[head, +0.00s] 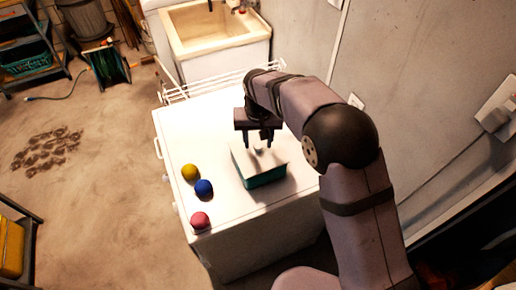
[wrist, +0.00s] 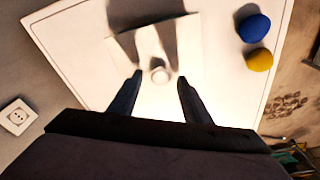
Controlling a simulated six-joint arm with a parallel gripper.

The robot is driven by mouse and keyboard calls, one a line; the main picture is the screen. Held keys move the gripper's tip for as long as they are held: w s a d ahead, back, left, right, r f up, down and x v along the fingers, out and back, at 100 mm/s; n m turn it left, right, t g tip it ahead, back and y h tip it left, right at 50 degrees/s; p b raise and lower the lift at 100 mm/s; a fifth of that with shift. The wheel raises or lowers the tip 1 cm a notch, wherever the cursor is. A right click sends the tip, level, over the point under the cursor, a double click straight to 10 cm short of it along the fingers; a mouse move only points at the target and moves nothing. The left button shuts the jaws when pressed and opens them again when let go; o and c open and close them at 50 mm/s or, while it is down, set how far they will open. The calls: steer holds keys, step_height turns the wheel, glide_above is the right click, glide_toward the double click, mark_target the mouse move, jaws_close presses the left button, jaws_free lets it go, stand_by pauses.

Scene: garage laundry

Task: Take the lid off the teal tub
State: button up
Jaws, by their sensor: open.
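The teal tub (head: 262,181) stands on the white appliance top, with a pale lid (head: 270,160) lying on it. The lid has a small round knob (head: 258,151), which also shows in the wrist view (wrist: 159,75). My gripper (head: 259,146) is above the lid, its fingers open on either side of the knob in the head view. In the wrist view my gripper (wrist: 159,78) shows its two fingertips apart, with the knob between and slightly beyond them. I cannot tell whether either finger touches the lid. The tub's walls are hidden in the wrist view.
A yellow ball (head: 190,172), a blue ball (head: 204,188) and a pink ball (head: 200,220) lie left of the tub on the white appliance (head: 180,130). A wire rack (head: 215,82) stands along its back edge. The top's back left is clear.

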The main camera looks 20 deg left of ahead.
mark_target(258, 146)
steer(key=shift+f, duration=0.65)
steer(key=shift+c, duration=0.6)
jaws_close()
steer(key=shift+r, duration=0.1)
steer(key=shift+w+r, duration=0.15)
steer(key=shift+r, duration=0.4)
step_height(258, 146, up, 9)
steer(key=b, duration=0.3)
